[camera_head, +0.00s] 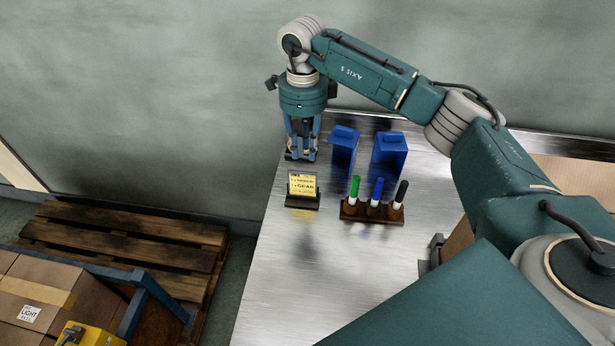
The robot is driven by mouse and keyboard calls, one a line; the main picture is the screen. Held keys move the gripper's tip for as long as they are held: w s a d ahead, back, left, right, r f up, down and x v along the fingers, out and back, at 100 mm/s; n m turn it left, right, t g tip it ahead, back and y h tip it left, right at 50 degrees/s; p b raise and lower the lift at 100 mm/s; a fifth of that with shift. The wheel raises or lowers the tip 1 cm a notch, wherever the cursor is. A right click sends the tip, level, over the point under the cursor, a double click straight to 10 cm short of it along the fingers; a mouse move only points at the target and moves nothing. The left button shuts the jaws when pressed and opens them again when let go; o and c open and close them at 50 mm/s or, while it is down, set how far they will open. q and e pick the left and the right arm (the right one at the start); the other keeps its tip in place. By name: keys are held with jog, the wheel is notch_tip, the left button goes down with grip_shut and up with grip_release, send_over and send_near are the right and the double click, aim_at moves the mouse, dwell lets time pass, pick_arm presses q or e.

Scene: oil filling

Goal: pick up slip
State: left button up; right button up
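The slip (302,184) is a small yellow paper with dark print. It stands upright, leaning back a little, in a small black holder (302,202) near the left edge of the metal table. My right gripper (301,156) points down just behind the slip, as seen in the picture, and apart from it. Its two blue fingers are spread with dark tips, and I see nothing held between them. Its exact height above the table is hard to tell. My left gripper is not in view.
Two blue containers (389,155) stand behind a brown rack (352,212) with green, blue and black markers, right of the slip. The metal table (310,290) is clear in front. A wooden pallet (120,235) and cardboard boxes (35,300) are at the left.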

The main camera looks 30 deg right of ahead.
notch_tip(320, 180, down, 3)
jog(key=p, duration=0.4)
send_over(303, 186)
notch_tip(303, 186, down, 5)
jog(key=shift+r, duration=0.1)
jog(key=shift+w+f, duration=0.1)
jog(key=shift+f, duration=0.15)
jog(key=shift+b, duration=0.3)
grip_shut()
